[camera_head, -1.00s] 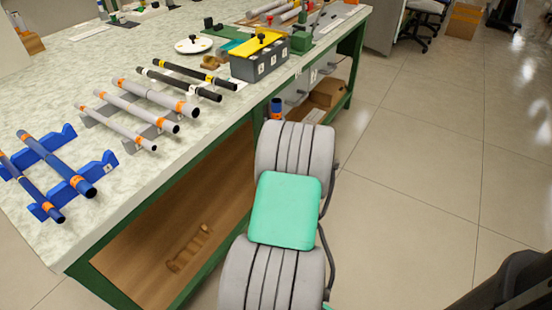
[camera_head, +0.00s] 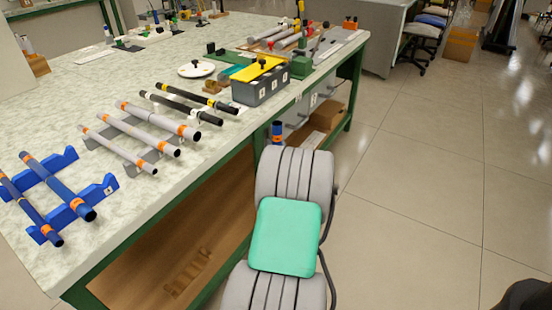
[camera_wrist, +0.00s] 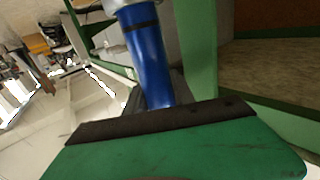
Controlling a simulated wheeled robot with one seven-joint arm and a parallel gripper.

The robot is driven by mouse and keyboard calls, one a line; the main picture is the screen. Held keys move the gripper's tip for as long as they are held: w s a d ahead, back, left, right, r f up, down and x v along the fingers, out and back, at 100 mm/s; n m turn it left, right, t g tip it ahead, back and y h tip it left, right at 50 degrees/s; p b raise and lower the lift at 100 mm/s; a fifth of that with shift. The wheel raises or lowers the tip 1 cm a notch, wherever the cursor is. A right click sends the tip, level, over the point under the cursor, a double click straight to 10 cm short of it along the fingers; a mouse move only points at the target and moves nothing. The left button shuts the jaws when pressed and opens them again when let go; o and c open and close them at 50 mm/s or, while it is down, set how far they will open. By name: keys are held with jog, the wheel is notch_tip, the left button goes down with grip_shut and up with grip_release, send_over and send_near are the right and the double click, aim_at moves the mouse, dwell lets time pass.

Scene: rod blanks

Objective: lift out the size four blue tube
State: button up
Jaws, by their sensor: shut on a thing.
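A blue tube with an orange band (camera_head: 277,132) stands upright just beyond my grey and green arm in the head view. In the wrist view the blue tube (camera_wrist: 148,60) has a dark ring near its upper end, and its lower part goes behind the dark-edged green part of my gripper (camera_wrist: 165,118). My gripper is shut on this tube, off the bench's front side. The second fingertip is hidden. Two more blue tubes (camera_head: 52,183) with orange bands lie on a blue rack (camera_head: 110,184) at the bench's near left. I cannot read the tube's size.
The bench (camera_head: 112,217) runs along my left, with grey tubes (camera_head: 128,142) and black tubes (camera_head: 185,106) on racks. A grey box with a yellow top (camera_head: 262,86) sits near its front edge. A cardboard box (camera_head: 326,115) is on the shelf below.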

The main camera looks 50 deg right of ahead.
notch_tip(320, 180, up, 28)
jog(key=p, duration=0.6)
jog(key=shift+f, duration=0.15)
